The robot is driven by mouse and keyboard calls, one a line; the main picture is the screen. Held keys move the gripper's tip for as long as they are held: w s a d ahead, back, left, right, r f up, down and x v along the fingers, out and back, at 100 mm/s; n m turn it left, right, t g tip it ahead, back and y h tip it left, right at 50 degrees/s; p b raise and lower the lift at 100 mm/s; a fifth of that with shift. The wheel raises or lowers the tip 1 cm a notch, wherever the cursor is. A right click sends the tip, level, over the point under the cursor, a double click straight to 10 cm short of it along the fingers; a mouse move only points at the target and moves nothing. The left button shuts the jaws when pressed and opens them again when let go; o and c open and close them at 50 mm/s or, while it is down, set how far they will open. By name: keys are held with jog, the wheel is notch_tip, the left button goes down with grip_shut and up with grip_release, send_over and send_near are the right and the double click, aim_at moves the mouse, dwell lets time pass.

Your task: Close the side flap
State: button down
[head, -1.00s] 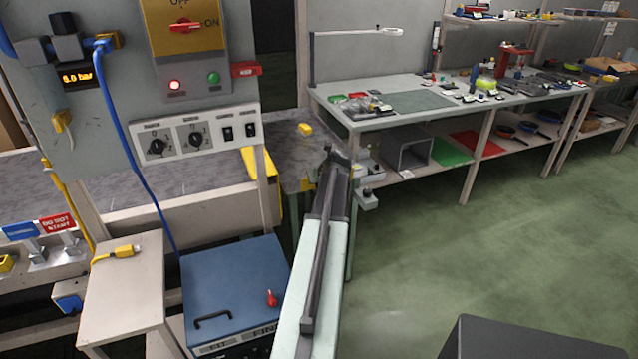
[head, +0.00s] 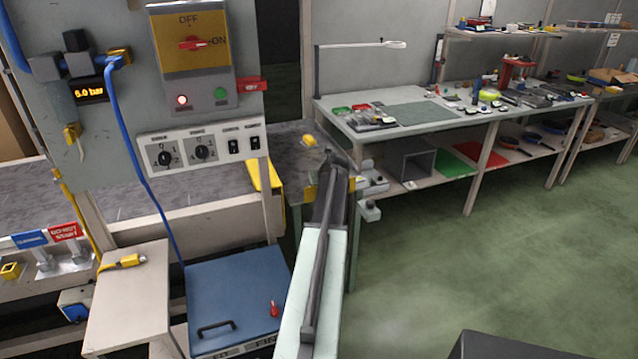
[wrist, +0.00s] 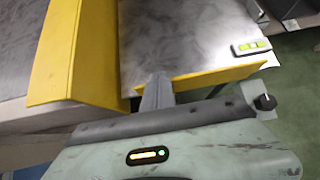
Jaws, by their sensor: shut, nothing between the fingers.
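A large yellow panel (wrist: 75,50) stands at the left in the wrist view, beside the grey metal table surface. It also shows in the head view (head: 263,182), by the control box post. I cannot tell for sure which one is the side flap. My gripper (wrist: 157,90) is shut and empty, between the panel and the strip's left end; contact cannot be told. In the head view my gripper (head: 338,160) is at the table's corner.
The control box (head: 195,60) hangs at the upper left. A blue case (head: 235,300) and a small beige table (head: 128,295) stand in front. A workbench (head: 450,120) stands behind at the right. Green floor (head: 500,260) lies open at the right.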

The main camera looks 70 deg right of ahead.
jog(key=shift+w+d, duration=0.15)
jog(key=shift+w, duration=0.35)
notch_tip(320, 180, up, 10)
jog(key=w+d+p, duration=0.1)
jog(key=d+p, duration=0.1)
jog(key=p, duration=0.8)
jog(key=shift+d+f, duration=0.15)
jog(key=shift+f, duration=0.1)
